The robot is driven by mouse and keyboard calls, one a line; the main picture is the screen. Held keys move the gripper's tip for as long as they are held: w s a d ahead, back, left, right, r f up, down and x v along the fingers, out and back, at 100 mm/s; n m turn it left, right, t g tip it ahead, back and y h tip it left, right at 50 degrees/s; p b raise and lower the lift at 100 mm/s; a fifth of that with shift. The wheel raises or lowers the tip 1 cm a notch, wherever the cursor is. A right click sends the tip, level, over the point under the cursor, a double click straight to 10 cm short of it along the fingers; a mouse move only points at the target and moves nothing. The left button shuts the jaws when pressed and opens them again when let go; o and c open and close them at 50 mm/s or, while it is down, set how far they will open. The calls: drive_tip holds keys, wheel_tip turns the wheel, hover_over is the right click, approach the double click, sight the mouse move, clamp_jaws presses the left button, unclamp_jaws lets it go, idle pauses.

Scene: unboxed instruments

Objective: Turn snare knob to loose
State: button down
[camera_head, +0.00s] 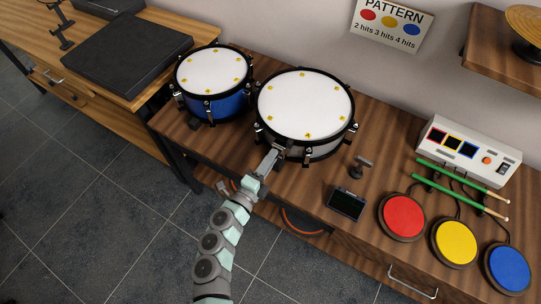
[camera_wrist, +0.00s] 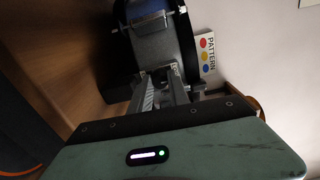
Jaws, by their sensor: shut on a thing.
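The snare drum (camera_head: 305,105) is the larger drum, with a white head, black rims and a grey shell, standing on the wooden table. My gripper (camera_head: 274,154) reaches up from the front to the left front side of this drum. In the wrist view, my gripper's fingers (camera_wrist: 164,82) point at the dark drum side (camera_wrist: 155,48) and are close together. My gripper is shut on the snare knob at the drum's side. The knob is hidden by the fingers in both views, so its turn position cannot be seen.
A blue drum (camera_head: 212,75) stands close to the left of the snare. To the right are a small stand (camera_head: 360,165), a dark-screened device (camera_head: 346,203), red (camera_head: 403,216), yellow (camera_head: 455,241) and blue (camera_head: 508,267) pads, green sticks (camera_head: 460,187) and a white box (camera_head: 468,150).

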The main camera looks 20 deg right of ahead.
drive_tip(key=shift+n, duration=0.3)
drive_tip(key=c, duration=1.3)
unclamp_jaws()
drive_tip(key=shift+o, duration=0.2)
drive_tip(key=p+v, duration=0.1)
drive_tip(key=v, duration=1)
drive_tip(key=shift+p, duration=0.4)
drive_tip(key=shift+d, duration=0.1)
